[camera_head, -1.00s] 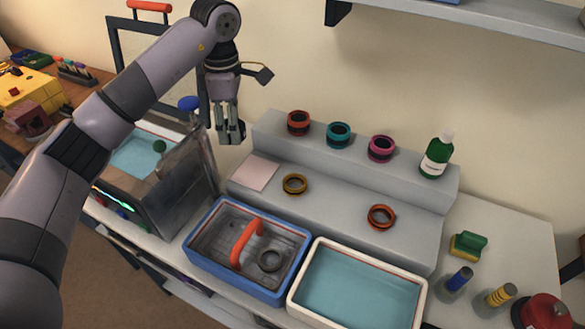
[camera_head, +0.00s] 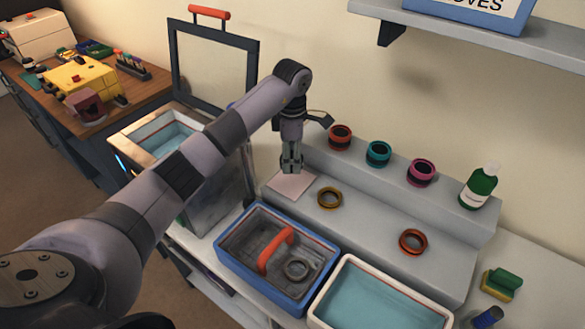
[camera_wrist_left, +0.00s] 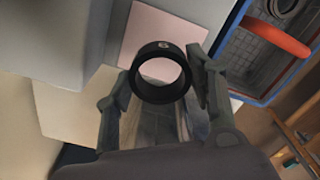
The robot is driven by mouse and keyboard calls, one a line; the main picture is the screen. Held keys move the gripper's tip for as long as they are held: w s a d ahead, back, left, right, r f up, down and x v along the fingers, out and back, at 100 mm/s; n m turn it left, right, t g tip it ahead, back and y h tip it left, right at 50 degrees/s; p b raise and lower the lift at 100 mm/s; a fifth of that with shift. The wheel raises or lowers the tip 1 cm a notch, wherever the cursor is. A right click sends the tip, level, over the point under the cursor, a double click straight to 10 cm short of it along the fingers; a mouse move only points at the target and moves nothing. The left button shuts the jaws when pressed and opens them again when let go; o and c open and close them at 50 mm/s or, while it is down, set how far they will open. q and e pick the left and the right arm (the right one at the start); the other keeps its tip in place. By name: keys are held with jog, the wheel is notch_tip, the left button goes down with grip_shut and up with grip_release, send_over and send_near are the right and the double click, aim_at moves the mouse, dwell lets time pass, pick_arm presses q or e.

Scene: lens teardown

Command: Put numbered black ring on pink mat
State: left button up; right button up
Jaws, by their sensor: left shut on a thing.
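My left gripper (camera_head: 291,164) is above the pink mat (camera_head: 289,186) in the head view. In the left wrist view the left gripper (camera_wrist_left: 160,95) is shut on a black ring (camera_wrist_left: 161,74) with a pale number mark on its band. The ring is held between the fingertips, with the pink mat (camera_wrist_left: 143,28) behind it. I cannot tell the exact gap between ring and mat. In the head view the ring is too small to make out at the fingertips. My right gripper is not in view.
A gold ring (camera_head: 329,198) lies right of the mat and an orange ring (camera_head: 413,242) farther right. Several coloured rings stand on the upper step, including a teal one (camera_head: 378,153). A blue bin (camera_head: 228,260) with an orange handle and a grey ring stands in front.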

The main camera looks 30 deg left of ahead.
aim_at(292, 180)
pick_arm(q)
notch_tip(292, 180, down, 6)
jog(key=shift+r+p, duration=0.2)
jog(key=shift+p, duration=0.4)
jog(key=shift+f, duration=0.2)
jog(key=o, duration=1.1)
jog(key=shift+r, duration=0.1)
jog(key=shift+r, duration=0.2)
notch_tip(292, 180, up, 12)
jog(key=b, duration=0.3)
jog(key=shift+f+b, duration=0.15)
jog(key=shift+b, duration=0.25)
